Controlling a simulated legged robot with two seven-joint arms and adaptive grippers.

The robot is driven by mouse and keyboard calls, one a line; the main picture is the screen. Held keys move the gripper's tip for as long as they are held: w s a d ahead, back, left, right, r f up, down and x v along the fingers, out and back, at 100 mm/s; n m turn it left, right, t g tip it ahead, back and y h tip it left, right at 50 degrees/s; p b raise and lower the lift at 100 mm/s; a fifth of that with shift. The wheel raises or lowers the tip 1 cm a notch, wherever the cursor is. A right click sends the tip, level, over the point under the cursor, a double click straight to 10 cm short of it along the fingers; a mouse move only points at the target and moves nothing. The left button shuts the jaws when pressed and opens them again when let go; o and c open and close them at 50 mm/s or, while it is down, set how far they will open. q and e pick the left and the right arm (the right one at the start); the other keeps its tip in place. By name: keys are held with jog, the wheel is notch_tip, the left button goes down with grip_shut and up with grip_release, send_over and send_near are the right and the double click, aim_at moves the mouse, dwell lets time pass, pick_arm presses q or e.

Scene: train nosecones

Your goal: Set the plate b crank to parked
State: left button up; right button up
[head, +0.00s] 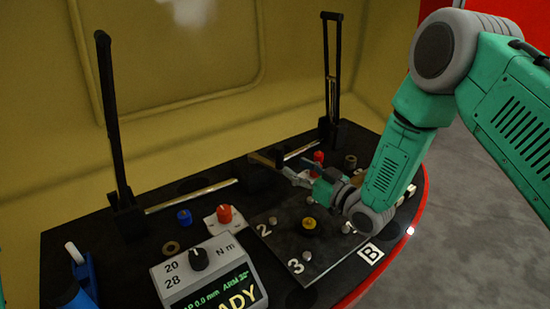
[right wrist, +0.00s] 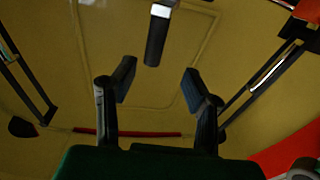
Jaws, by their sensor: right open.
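The dark square plate (head: 290,245) lies on the black desk, with a white B label (head: 370,253) at its corner and numerals 2 and 3 on its left side. A yellow knob (head: 309,224) sits in its middle, with several silver studs around it. I cannot make out the crank arm for certain. My right gripper (head: 283,166) is open above the plate's far side, pointing left. Its two black fingers stand apart in the right wrist view (right wrist: 160,95). A dark bar with a shiny end (right wrist: 157,35) shows beyond them, not gripped. My left gripper is out of view.
Two tall black levers, left (head: 112,110) and right (head: 331,75), stand on the desk. A grey torque box (head: 200,270), red knob (head: 225,214), blue knob (head: 184,217) and blue handle (head: 82,272) are left of the plate. A yellow wall (head: 190,120) stands behind.

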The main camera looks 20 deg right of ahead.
aim_at(283, 158)
jog(key=x, duration=0.5)
jog(key=d+b+x, duration=0.1)
jog(key=x, duration=0.1)
jog(key=shift+w+a+f, duration=0.2)
jog(key=shift+w+f, duration=0.05)
jog(key=shift+w, duration=0.2)
jog(key=shift+w+a+r, duration=0.1)
jog(key=shift+w+a, duration=0.05)
jog(key=shift+a, duration=0.3)
jog(key=shift+d, duration=0.4)
grip_shut()
